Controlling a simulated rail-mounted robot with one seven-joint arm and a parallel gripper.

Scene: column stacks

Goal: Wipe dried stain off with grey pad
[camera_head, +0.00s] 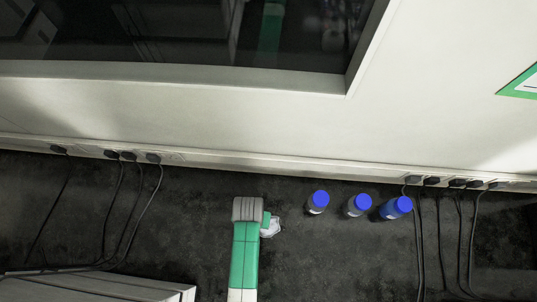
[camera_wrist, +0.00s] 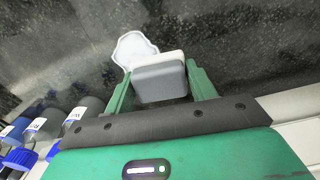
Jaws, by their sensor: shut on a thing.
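My gripper (camera_wrist: 158,72) is shut on the grey pad (camera_wrist: 160,85), which sits between its two green fingers in the wrist view. The pad is a rounded block with a paler edge layer. A whitish, irregular stain (camera_wrist: 134,46) lies on the dark worktop just beyond the pad, its near edge partly covered by it. Whether the pad touches the worktop cannot be told. In the head view my gripper (camera_head: 266,221) is mostly hidden by my green and grey arm, and a small whitish patch shows beside it; I cannot tell stain from pad there.
Blue-capped bottles (camera_head: 318,201) stand right of my arm in the head view, and also show at the left in the wrist view (camera_wrist: 82,112). Black cables (camera_head: 122,205) hang from wall sockets at both sides. A white box-like thing (camera_head: 100,289) is at lower left.

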